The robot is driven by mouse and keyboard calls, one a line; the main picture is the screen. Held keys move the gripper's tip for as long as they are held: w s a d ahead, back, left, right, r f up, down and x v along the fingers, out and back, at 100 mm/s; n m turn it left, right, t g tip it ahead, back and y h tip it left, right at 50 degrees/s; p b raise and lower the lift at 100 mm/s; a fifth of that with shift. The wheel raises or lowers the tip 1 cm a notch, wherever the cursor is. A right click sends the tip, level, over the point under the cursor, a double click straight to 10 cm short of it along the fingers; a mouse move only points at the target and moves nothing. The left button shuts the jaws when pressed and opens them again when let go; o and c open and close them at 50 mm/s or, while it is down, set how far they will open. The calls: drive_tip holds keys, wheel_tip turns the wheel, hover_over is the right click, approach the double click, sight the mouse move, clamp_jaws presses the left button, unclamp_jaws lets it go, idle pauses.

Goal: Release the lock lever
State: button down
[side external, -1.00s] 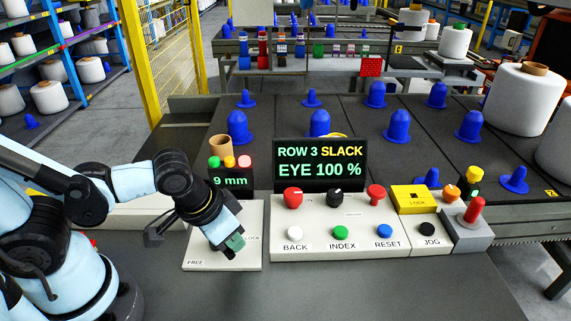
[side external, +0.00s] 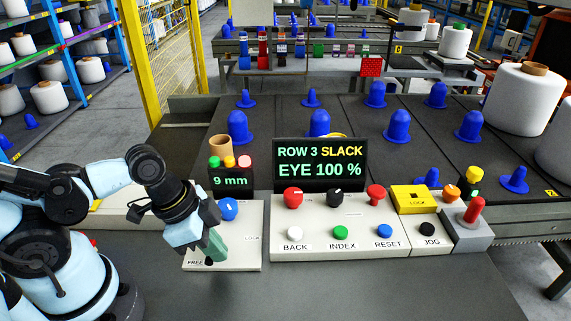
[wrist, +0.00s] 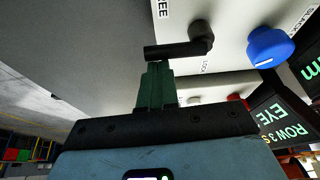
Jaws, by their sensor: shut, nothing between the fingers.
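The lock lever (wrist: 178,50) is a black arm on a round black pivot, on the white panel (wrist: 228,20). In the wrist view its arm points left, between the printed words FREE (wrist: 162,8) and LOCK (wrist: 205,68). My gripper (wrist: 157,68) is shut, with its green fingertips right at the outer end of the arm; I cannot tell whether they touch. In the side view my gripper (side external: 212,252) is low over the panel's left front, near FREE. It hides most of the lever there; only a small dark end shows under the fingertips.
A blue knob (side external: 228,209) sits on the same panel, behind the gripper. To the right is a button console (side external: 315,220) with a display (side external: 320,165) behind it. A yellow lock box (side external: 410,198) and red stick (side external: 474,210) are farther right. The grey table front is clear.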

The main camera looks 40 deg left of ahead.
sight(241, 268)
drive_tip(key=shift+s+a, duration=0.1)
drive_tip(key=shift+s, duration=0.05)
idle(0.4)
drive_tip(key=shift+w+d+r, duration=0.2)
drive_tip(key=shift+w+d, duration=0.6)
drive_tip(key=shift+w+d+r, duration=0.2)
drive_tip(key=shift+w+d, duration=0.55)
drive_tip(key=v, duration=1)
drive_tip(key=shift+a, duration=0.2)
drive_tip(key=w+a+n+t+y, duration=0.2)
drive_tip(key=w+a+n+t, duration=0.2)
drive_tip(key=w+a+n, duration=0.3)
drive_tip(key=shift+w+a+f+n+y, duration=0.2)
drive_tip(key=shift+w+a+n+y, duration=0.1)
drive_tip(key=shift+w+n, duration=0.2)
